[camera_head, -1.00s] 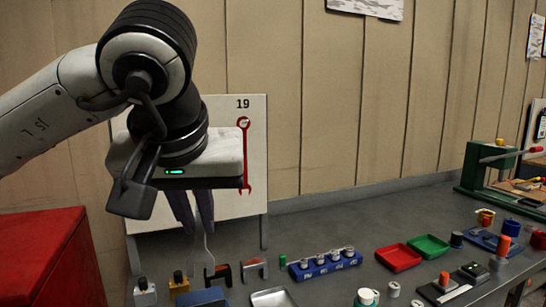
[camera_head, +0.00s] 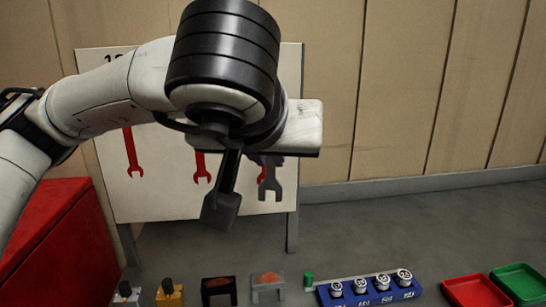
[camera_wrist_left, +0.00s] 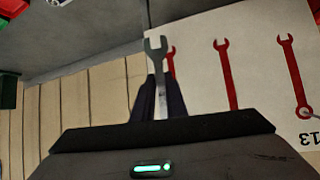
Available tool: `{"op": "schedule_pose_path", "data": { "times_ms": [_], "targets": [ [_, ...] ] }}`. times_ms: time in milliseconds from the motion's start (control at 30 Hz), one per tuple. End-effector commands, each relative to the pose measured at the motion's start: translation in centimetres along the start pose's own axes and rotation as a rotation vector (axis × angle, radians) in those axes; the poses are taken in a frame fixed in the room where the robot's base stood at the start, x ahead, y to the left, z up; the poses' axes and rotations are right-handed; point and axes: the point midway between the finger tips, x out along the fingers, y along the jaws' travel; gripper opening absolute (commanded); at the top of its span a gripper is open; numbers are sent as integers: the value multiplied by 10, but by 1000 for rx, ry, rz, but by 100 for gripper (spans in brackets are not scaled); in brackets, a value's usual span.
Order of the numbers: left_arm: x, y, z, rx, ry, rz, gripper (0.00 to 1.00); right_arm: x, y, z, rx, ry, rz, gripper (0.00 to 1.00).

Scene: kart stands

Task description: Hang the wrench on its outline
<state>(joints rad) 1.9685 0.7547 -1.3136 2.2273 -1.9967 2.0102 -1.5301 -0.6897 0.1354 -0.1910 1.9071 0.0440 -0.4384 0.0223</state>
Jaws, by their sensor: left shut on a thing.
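My left gripper (camera_head: 270,157) is shut on the grey wrench (camera_head: 270,183), its fingers mostly hidden behind my wrist in the head view. The wrench's open jaw points down, in front of the white board (camera_head: 160,205). Three red wrench outlines show on the board: left (camera_head: 133,153), middle (camera_head: 202,168) and right (camera_head: 262,174), the last partly behind the wrench. In the left wrist view the wrench (camera_wrist_left: 157,62) stands between the gripper fingers (camera_wrist_left: 160,97), overlapping the edge of the nearest outline (camera_wrist_left: 171,56). I cannot tell whether it touches the board. My right gripper is out of view.
A red cabinet (camera_head: 55,240) stands at the left. Along the front of the bench are a blue holder (camera_head: 370,295) with several silver pieces, black (camera_head: 219,290) and grey (camera_head: 268,285) brackets, and red (camera_head: 474,291) and green (camera_head: 520,283) trays. The bench right of the board is clear.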

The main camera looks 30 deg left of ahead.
Motion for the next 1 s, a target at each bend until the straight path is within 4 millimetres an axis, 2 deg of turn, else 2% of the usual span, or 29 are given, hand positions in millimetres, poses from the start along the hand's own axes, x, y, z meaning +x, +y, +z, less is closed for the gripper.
{"op": "schedule_pose_path", "data": {
  "times_ms": [467,1000],
  "targets": [
    [25,-8,-14,-2,-1,-2,0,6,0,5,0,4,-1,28],
    [52,-17,-30,-2,-2,-4,0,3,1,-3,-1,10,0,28]
  ]
}}
